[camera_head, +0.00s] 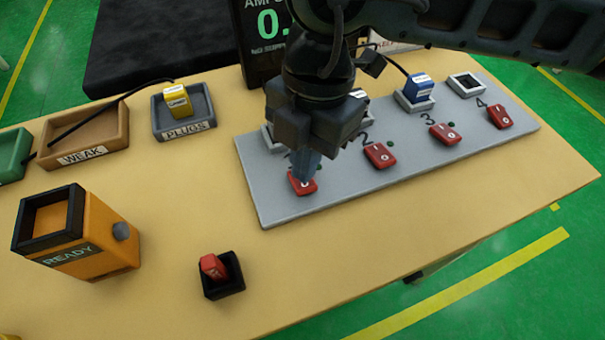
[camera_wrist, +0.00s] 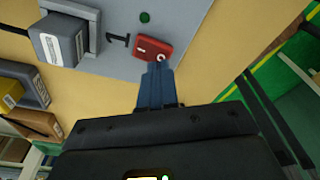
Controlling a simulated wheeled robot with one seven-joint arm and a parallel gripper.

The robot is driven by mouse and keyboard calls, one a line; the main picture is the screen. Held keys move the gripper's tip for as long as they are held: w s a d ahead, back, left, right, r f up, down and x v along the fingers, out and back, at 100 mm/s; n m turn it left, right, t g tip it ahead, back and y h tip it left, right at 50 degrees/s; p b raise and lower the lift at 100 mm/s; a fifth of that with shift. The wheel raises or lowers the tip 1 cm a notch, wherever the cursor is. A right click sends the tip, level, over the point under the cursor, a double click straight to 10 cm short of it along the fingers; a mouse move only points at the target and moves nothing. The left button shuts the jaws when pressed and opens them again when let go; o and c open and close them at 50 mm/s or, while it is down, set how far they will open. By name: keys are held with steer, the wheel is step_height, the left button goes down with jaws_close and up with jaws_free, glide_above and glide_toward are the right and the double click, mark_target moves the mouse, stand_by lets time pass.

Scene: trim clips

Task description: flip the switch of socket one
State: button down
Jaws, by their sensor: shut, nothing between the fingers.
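The red rocker switch of socket one (camera_head: 302,182) sits at the left end of the grey socket panel (camera_head: 280,210), in front of the number 1. It also shows in the wrist view (camera_wrist: 152,50), with the number 1 and a dark green light beside it. My gripper (camera_head: 306,170) is shut and empty, pointing down with its blue fingertips at the switch. In the wrist view my fingertips (camera_wrist: 158,68) meet or overlap the near edge of the switch; I cannot tell if they touch. Socket one holds a grey plug (camera_wrist: 65,38), mostly hidden by my gripper in the head view.
Red switches two (camera_head: 380,155), three (camera_head: 444,133) and four (camera_head: 499,116) run to the right. A blue plug (camera_head: 417,88) stands in socket three. An orange READY box (camera_head: 110,240), a black holder with a red piece (camera_head: 220,275) and labelled trays (camera_head: 85,135) lie left.

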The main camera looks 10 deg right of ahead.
steer(key=shift+f+b, duration=0.85)
steer(key=shift+f, duration=0.2)
stand_by(0.4)
steer(key=shift+r, duration=0.15)
steer(key=shift+r+p, duration=1.85)
steer(key=shift+r, duration=1.55)
